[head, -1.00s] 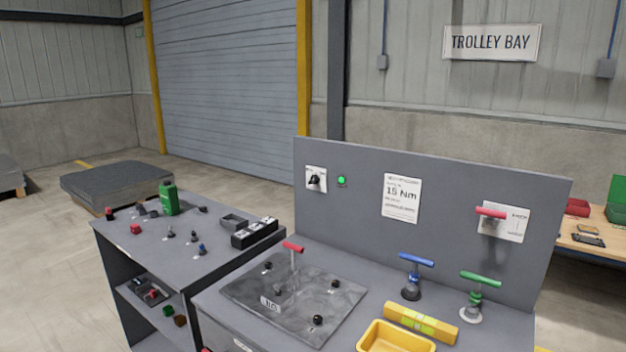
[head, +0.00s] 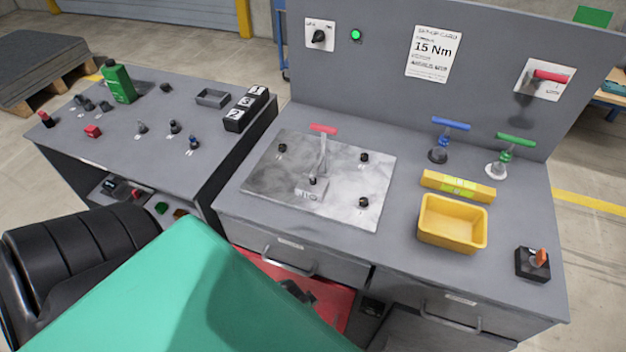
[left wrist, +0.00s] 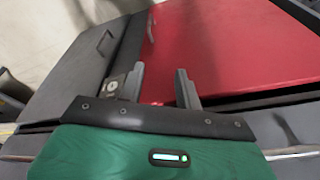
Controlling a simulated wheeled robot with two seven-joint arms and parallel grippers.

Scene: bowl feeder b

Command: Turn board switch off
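The rotary board switch (head: 319,37), a black knob on a white plate, is at the upper left of the grey back panel (head: 385,80) in the head view. A green lamp (head: 355,35) beside it is lit. My left gripper (left wrist: 160,84) shows in the left wrist view with its two fingers apart and nothing between them, in front of a red surface (left wrist: 230,45). It is low, well away from the switch. In the head view my green arm cover hides much of the lower left. My right gripper is not in view.
The bench holds a metal plate (head: 265,185) with a red T-handle (head: 323,129), blue (head: 451,124) and green (head: 515,140) T-handle tools, a yellow bin (head: 452,242) and an orange-lever box (head: 533,263). A side table (head: 110,150) stands left. A red T-handle (head: 550,76) projects from the panel.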

